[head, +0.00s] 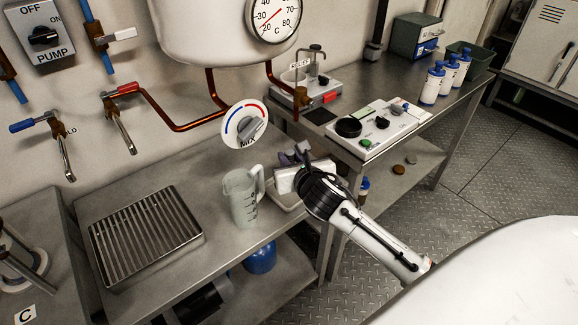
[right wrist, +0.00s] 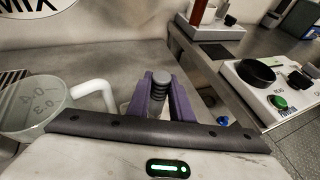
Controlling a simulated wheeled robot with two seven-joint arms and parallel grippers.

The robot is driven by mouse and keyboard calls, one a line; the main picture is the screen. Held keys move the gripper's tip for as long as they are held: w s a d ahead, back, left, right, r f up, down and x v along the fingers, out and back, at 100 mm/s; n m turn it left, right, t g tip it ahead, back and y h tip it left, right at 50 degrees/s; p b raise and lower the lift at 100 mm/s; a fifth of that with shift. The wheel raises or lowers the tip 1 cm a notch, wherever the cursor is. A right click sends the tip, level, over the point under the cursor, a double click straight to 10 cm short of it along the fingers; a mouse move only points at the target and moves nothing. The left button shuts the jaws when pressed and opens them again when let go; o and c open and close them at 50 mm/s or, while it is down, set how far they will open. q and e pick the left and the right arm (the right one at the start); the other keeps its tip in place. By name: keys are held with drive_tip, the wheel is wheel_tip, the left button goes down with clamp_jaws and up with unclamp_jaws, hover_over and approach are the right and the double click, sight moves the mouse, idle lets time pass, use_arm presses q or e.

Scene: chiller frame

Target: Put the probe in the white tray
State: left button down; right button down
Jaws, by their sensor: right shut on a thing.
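My right gripper (head: 292,157) reaches in from the lower right, over the front right end of the steel bench. In the right wrist view its purple fingers (right wrist: 163,100) are shut on the probe (right wrist: 161,78), of which a dark grey ribbed end shows between them. The rest of the probe is hidden by the fingers and gripper body. The white tray (head: 290,208) lies on the bench below the gripper, mostly covered by it; only part of its rim shows. I cannot tell how high the probe is above the tray. My left gripper is not in view.
A clear measuring jug (head: 241,197) stands close left of the gripper, its handle towards it. A slatted metal rack (head: 146,236) lies further left. A control box (head: 376,127) stands on the right bench.

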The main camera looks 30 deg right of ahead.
drive_tip(key=shift+w, duration=0.3)
wheel_tip(320, 180, down, 4)
drive_tip(key=shift+r+b, duration=0.2)
drive_tip(key=shift+b, duration=0.2)
drive_tip(key=c, duration=1.6)
unclamp_jaws()
